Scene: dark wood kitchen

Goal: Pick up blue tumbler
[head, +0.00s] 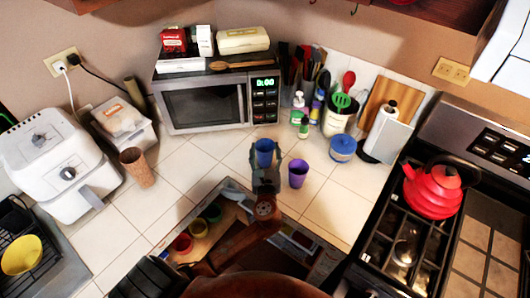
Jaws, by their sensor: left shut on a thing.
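The blue tumbler (264,147) is in front of the microwave, above or on the white tiled counter. My left gripper (264,160) is shut on it, with fingers around its lower part. The arm reaches up from the bottom of the picture. I cannot tell whether the tumbler's base touches the counter. My right gripper is not in view.
A purple cup (298,174) stands close to the right of the gripper. A blue lidded jar (342,148) and a utensil holder (338,121) stand farther right. The microwave (205,100) is behind. A red kettle (432,190) sits on the stove. An open drawer (228,232) lies below.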

